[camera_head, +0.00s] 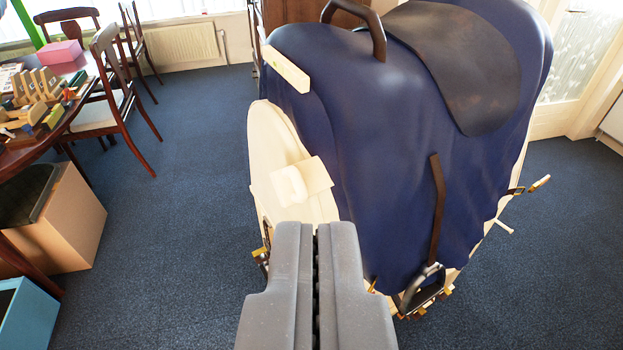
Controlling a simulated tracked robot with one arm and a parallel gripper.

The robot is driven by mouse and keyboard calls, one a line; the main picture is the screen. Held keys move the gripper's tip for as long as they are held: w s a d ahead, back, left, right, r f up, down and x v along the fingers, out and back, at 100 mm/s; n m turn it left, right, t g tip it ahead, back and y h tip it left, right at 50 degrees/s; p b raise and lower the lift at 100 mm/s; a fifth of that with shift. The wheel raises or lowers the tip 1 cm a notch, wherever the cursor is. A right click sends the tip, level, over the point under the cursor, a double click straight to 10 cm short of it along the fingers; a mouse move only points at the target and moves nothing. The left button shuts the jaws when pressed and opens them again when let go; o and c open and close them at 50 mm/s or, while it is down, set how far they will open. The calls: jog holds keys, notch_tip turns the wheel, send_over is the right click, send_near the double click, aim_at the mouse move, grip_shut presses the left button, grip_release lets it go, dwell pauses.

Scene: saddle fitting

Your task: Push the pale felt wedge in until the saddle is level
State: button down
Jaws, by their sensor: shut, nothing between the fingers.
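A dark brown saddle (455,62) lies over a navy blue cloth on a cream, barrel-shaped stand. A dark arched handle (357,22) rises beside it. A pale bar (286,69), which looks like the felt wedge, sticks out at the upper left edge of the cloth; its inner end is hidden. I cannot tell from this angle whether the saddle is level. My gripper (315,230) is shut and empty at the lower middle, below the pale bar and apart from it in the picture. A stirrup (423,290) hangs on a dark strap at the right.
A pale block with a knob (300,182) sits on the cream end panel (272,140), just beyond my fingertips. At left stand a cluttered table (75,68), chairs (112,85) and a cardboard box (75,222). Blue carpet (185,170) is clear between.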

aim_at(297, 188)
jog(key=shift+w, duration=0.1)
jog(key=w+a+f+m+g+p, duration=0.1)
jog(key=w+f+g+p, duration=0.1)
jog(key=w+p, duration=0.5)
jog(key=w+a+f+g+p, duration=0.2)
jog(key=w+p, duration=0.3)
jog(key=p, duration=0.3)
jog(key=w+f+g+p, duration=0.1)
jog(key=w+f+p, duration=0.3)
jog(key=f+p, duration=0.1)
jog(key=w+f+m+g+h+p, duration=0.1)
jog(key=w+f+p, duration=0.3)
jog(key=f+p, duration=0.1)
jog(key=w+f+g+p, duration=0.2)
jog(key=w+f+p, duration=0.2)
jog(key=f+p, duration=0.1)
jog(key=shift+w+a+f+m+h, duration=0.1)
jog(key=shift+w+f+m+h, duration=0.1)
jog(key=shift+f, duration=0.15)
jog(key=shift+w+f+m+h, duration=0.1)
jog(key=shift+f+h, duration=0.1)
jog(key=shift+f, duration=0.1)
jog(key=shift+w+f+p, duration=0.45)
jog(key=shift+w+f, duration=0.1)
jog(key=shift+w, duration=0.1)
